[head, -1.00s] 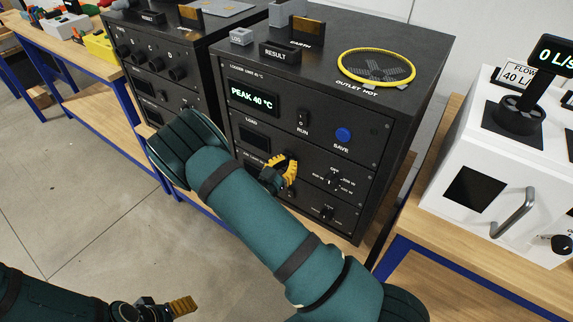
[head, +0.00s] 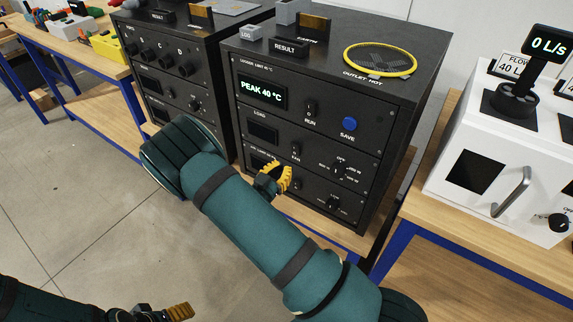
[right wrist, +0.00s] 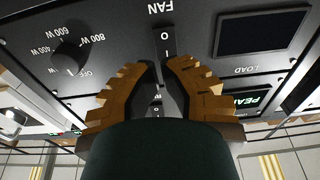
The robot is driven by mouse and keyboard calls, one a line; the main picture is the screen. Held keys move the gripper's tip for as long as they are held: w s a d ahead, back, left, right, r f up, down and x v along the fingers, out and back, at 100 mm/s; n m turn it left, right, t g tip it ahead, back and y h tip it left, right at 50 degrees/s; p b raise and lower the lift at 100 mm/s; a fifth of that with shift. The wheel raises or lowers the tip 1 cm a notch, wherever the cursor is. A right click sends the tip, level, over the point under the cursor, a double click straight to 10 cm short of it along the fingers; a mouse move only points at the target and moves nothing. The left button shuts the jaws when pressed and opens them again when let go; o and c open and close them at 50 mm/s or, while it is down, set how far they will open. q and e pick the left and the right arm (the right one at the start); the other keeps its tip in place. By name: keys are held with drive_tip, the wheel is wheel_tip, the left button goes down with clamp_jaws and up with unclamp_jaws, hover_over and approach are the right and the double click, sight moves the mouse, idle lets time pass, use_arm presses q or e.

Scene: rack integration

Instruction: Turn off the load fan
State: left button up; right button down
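The fan switch is a small black rocker marked O and I under the word FAN in the right wrist view (right wrist: 165,42), which shows the panel upside down. In the head view the fan switch (head: 296,149) sits on the load panel of the black rack unit (head: 395,110). Which side is pressed is unclear. My right gripper (head: 280,178) is just below and left of the switch. In the right wrist view its yellow fingertips (right wrist: 161,68) are apart, with nothing between them; contact is not visible. My left gripper (head: 166,312) is at the bottom left, away from the rack.
The load dial (right wrist: 72,58) with watt marks is beside the switch. The run switch (head: 310,108), blue save button (head: 349,124) and a display reading PEAK 40 °C (head: 262,92) are above. A white flow box (head: 475,172) stands right; a second black unit (head: 170,60) stands left.

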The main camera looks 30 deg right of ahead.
drive_tip(key=v, duration=0.7)
drive_tip(key=shift+a, duration=0.1)
drive_tip(key=shift+f, duration=0.1)
drive_tip(key=s+a+f+n+g+y, duration=0.1)
drive_tip(key=a+f+n+y, duration=0.15)
drive_tip(key=f+y, duration=0.4)
drive_tip(key=s+a+f+n+y, duration=0.2)
drive_tip(key=f+n+y, duration=0.1)
drive_tip(key=f+y, duration=0.3)
drive_tip(key=s+a+n+g+y, duration=0.4)
drive_tip(key=s+a+n+y, duration=0.2)
drive_tip(key=s+a+y, duration=0.3)
drive_tip(key=s+a, duration=0.2)
drive_tip(key=shift+s+r+g, duration=0.3)
drive_tip(key=shift+s+g, duration=0.1)
drive_tip(key=shift+a, duration=0.15)
